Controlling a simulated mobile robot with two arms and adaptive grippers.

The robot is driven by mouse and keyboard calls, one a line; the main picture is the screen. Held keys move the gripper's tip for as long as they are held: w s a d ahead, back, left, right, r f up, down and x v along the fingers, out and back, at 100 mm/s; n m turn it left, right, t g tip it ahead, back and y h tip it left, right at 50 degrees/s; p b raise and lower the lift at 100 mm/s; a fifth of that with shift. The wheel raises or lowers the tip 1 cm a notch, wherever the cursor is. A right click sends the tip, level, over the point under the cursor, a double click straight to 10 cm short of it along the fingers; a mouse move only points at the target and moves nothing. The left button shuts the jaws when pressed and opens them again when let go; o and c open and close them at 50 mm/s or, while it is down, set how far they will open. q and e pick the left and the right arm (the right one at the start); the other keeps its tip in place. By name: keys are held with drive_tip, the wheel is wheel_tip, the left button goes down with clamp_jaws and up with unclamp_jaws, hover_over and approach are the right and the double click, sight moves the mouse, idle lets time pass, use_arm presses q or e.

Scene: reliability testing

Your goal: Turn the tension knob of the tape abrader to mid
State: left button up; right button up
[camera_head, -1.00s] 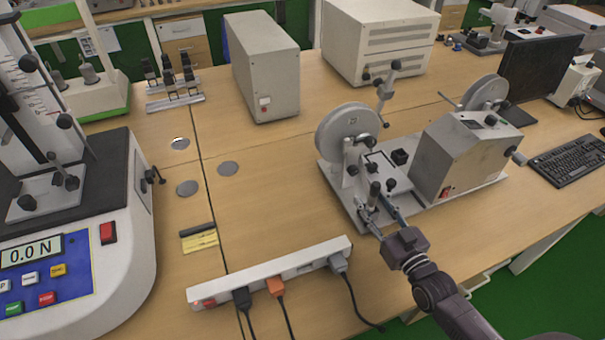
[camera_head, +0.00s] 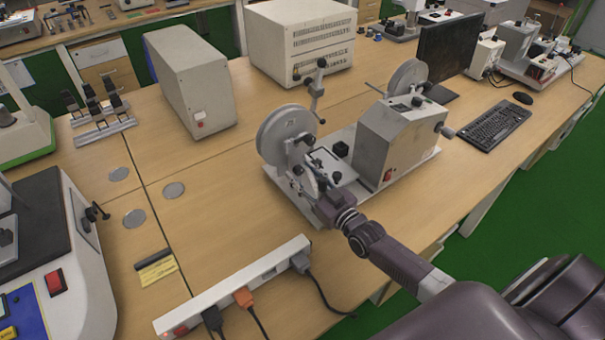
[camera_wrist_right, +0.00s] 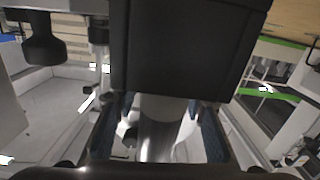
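The tape abrader (camera_head: 376,150) stands on the bench, with a grey box, a white reel (camera_head: 287,135) at its near left end and another reel behind. My right gripper (camera_head: 318,192) is low beside the near left end of the abrader, among small dark knobs and posts; its fingertips are mostly hidden in the head view. In the right wrist view the two blue-padded fingers (camera_wrist_right: 165,125) stand apart, with a silver cylindrical part (camera_wrist_right: 160,135) between them and a large dark block above. I cannot tell which part is the tension knob. My left gripper is not in view.
A white power strip (camera_head: 235,288) with plugged cables lies at the bench's front edge. A force tester stands at the left. Two grey boxes (camera_head: 190,82) and a monitor (camera_head: 447,45) stand behind; a keyboard (camera_head: 495,126) lies right.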

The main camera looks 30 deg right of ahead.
drive_tip(key=shift+c, duration=0.4)
clamp_jaws()
drive_tip(key=shift+m, duration=0.3)
drive_tip(key=shift+m+b, duration=0.35)
drive_tip(key=shift+m, duration=2.35)
drive_tip(key=shift+o, duration=0.4)
unclamp_jaws()
